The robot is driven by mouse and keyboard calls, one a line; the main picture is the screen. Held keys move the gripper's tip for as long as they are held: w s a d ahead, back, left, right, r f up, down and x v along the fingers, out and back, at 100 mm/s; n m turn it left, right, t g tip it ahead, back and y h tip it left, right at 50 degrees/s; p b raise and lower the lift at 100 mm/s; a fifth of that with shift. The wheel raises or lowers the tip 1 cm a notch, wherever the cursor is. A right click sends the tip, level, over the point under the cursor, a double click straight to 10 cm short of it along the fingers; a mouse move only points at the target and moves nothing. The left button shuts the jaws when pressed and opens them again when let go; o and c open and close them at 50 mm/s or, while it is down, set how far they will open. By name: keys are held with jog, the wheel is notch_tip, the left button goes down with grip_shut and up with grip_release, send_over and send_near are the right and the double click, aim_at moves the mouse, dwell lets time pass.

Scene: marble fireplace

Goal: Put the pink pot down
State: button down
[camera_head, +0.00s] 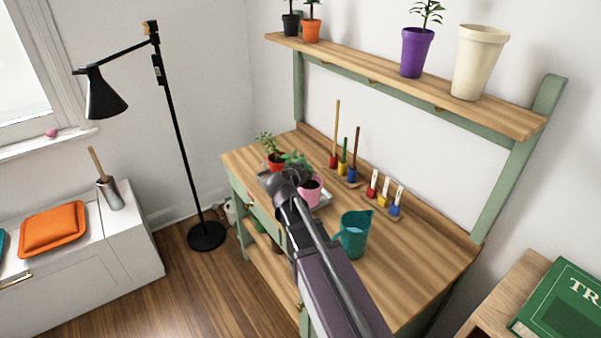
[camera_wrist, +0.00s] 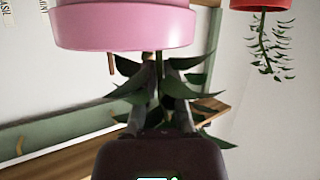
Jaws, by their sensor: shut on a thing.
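The pink pot (camera_head: 311,192) holds a leafy green plant and stands upright at the grey tray (camera_head: 325,200) on the wooden bench top. I cannot tell whether its base touches the tray. The wrist view is upside down and shows the pink pot (camera_wrist: 125,28) at the top with its plant hanging below. My gripper (camera_wrist: 160,88) is shut around the plant's stem, just beyond the pot's rim, with leaves partly covering the fingers. In the head view my gripper (camera_head: 291,176) and arm hide part of the plant and tray.
A red pot (camera_head: 276,161) with a plant is close behind, left of the pink pot. A teal watering can (camera_head: 354,236) stands to the right. The bench's right part is clear.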

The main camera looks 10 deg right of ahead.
jog(key=shift+w+f, duration=0.2)
jog(key=shift+w, duration=2)
jog(key=shift+w+d+f+b, duration=0.1)
jog(key=shift+w+f+b, duration=0.1)
jog(key=shift+f+b, duration=0.45)
jog(key=shift+w+a+f+b, duration=0.1)
jog(key=shift+w+f+b, duration=0.15)
jog(key=shift+f+b, duration=0.4)
jog(key=shift+w+d+f+b, duration=0.1)
jog(key=shift+w+f+b, duration=0.1)
jog(key=shift+f+b, duration=0.4)
jog(key=c, duration=0.8)
grip_release()
jog(key=shift+r, duration=0.1)
